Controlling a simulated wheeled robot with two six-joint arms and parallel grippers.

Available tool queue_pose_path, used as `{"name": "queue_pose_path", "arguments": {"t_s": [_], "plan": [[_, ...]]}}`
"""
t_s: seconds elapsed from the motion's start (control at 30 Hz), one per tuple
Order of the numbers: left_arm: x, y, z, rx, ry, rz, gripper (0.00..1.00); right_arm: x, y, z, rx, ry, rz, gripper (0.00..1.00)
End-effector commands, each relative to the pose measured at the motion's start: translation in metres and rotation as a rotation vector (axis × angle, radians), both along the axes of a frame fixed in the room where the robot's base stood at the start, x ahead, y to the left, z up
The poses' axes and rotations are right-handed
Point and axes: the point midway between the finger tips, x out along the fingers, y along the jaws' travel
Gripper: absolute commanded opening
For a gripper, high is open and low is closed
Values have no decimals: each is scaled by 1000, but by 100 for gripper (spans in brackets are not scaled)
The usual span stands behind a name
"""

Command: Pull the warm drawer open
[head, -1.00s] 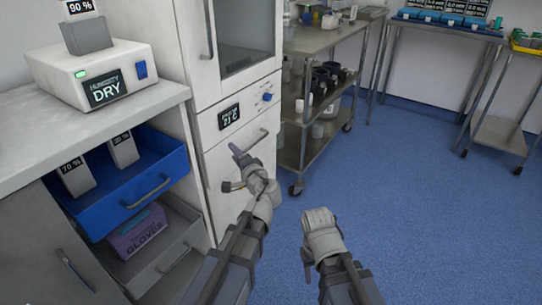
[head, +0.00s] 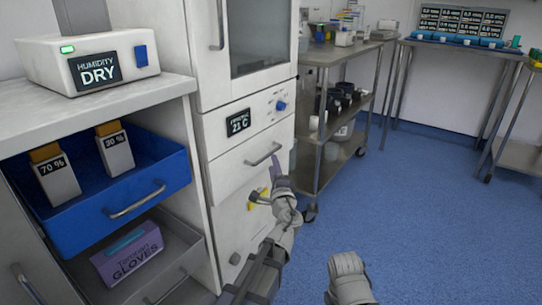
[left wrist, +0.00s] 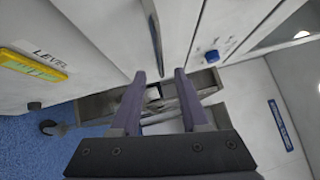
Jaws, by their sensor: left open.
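The white cabinet has a shut drawer (head: 238,165) under a display reading 21 C (head: 238,121). A grey bar handle (head: 263,156) runs across its front. The handle also shows in the left wrist view (left wrist: 154,36), just beyond the fingertips and roughly in line with the gap between them. My left gripper (head: 273,182) is open and empty, just below and right of the handle in the head view. Its two purple fingers show in the left wrist view (left wrist: 160,78). My right gripper (head: 348,280) is low in the head view, away from the cabinet; its fingers cannot be made out.
Left of the cabinet, an open blue drawer (head: 75,222) holds boxes, above an open grey drawer with a gloves box (head: 128,252). A metal cart (head: 325,143) stands right of the cabinet. The blue floor (head: 440,220) at right is clear. A yellow level (left wrist: 32,66) is on the lower front.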

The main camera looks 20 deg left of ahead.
Motion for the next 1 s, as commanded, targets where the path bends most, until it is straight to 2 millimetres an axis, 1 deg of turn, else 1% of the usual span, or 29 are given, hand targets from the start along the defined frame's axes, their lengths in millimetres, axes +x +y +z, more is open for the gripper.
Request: {"name": "queue_pose_path", "arguments": {"t_s": [0.03, 0.4, 0.53, 0.77, 1.0], "plan": [[7, 3, 1, 0, 0, 2, 45, 0, 0, 2, 0, 0, 0, 50], [56, 24, 9, 0, 0, 1, 45, 0, 0, 9, 0, 0, 0, 50], [63, 29, 9, 0, 0, 1, 45, 0, 0, 9, 0, 0, 0, 50], [62, 29, 9, -1, 0, 0, 45, 0, 0, 9, 0, 0, 0, 50], [62, 28, 9, -1, 0, 0, 18, 0, 0, 9, 0, 0, 0, 50]]}}
